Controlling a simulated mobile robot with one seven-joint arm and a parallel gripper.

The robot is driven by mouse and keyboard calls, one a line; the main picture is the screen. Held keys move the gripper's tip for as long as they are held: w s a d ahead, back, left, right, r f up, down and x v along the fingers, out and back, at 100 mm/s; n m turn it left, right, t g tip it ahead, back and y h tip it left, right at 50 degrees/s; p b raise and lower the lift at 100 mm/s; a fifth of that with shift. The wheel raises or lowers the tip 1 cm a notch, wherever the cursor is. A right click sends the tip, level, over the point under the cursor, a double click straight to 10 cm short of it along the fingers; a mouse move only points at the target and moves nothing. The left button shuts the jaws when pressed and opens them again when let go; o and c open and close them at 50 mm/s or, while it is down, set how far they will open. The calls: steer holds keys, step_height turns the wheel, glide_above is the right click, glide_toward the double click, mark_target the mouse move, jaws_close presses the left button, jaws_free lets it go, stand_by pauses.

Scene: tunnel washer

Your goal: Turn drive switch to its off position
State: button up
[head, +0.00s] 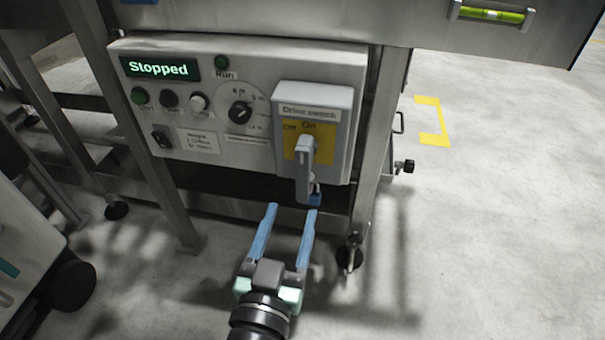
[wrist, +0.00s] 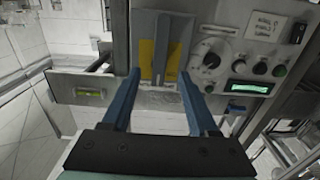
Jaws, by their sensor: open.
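The drive switch (head: 322,103) is a light grey box labelled "Drive switch" on the right of the control panel. Its yellow plate (head: 324,152) reads "Off" at left and "On" at upper middle. A grey handle (head: 304,170) stands out from the plate and reaches down past the box's lower edge. I cannot tell which mark it is set to. My gripper (head: 291,210) is open and empty, its blue fingers pointing at the switch from below and in front, apparently apart from the handle. In the wrist view the handle (wrist: 161,50) shows between the fingertips (wrist: 160,73).
The control panel (head: 205,60) has a "Stopped" display (head: 158,68), several buttons, a dial (head: 240,112) and a black rocker switch (head: 161,137). A metal leg (head: 368,170) stands right of the switch.

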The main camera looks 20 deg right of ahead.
mark_target(302, 178)
steer(key=b+x, duration=0.1)
steer(key=x, duration=0.9)
jaws_close()
stand_by(1.2)
